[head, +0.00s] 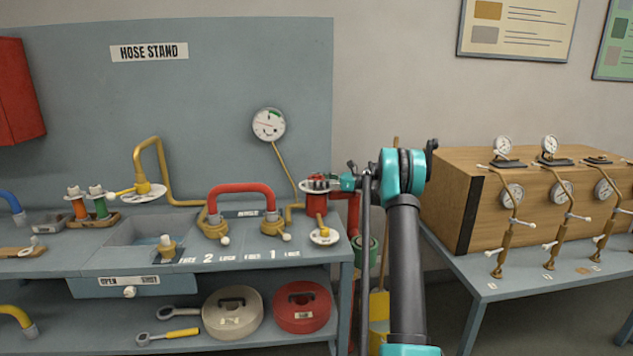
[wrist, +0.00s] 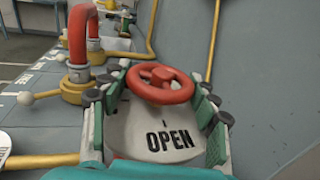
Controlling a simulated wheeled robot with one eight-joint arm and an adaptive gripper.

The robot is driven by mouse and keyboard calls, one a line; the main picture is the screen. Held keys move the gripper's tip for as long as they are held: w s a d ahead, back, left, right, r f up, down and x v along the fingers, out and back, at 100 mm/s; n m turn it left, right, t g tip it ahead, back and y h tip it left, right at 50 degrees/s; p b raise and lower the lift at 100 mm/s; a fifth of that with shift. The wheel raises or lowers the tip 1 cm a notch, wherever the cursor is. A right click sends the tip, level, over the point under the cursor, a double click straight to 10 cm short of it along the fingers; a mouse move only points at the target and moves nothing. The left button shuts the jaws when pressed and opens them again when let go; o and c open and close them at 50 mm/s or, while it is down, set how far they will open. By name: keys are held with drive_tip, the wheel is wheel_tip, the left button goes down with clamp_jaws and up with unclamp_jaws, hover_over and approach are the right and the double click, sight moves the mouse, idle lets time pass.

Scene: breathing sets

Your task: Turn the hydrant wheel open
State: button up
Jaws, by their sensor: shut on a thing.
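The red hydrant wheel (wrist: 160,84) sits over a white plate (wrist: 150,126) marked OPEN with a small arrow. In the wrist view, my gripper (wrist: 160,82) has one finger on each side of the wheel and is shut on it. In the head view, my gripper (head: 321,183) reaches in from the right over the top of the red hydrant (head: 316,206), at the right end of the hose stand bench. The fingers largely hide the wheel there.
A red curved hose (head: 241,188) and brass valves stand left of the hydrant. A gauge (head: 268,124) on a thin brass pipe rises behind. A small white dial (head: 323,237) lies in front. Another table (head: 530,281) with a wooden box stands right.

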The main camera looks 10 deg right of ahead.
sight(316, 176)
drive_tip(key=shift+n+g+y, duration=0.15)
drive_tip(key=shift+n+g, duration=0.9)
drive_tip(key=shift+g, duration=0.55)
drive_tip(key=shift+n+g+y, duration=0.15)
drive_tip(key=shift+n+g, duration=0.9)
drive_tip(key=shift+g, duration=0.95)
drive_tip(key=o, duration=1.2)
drive_tip(key=shift+r, duration=0.1)
wheel_tip(316, 176, up, 10)
drive_tip(key=shift+f, duration=0.1)
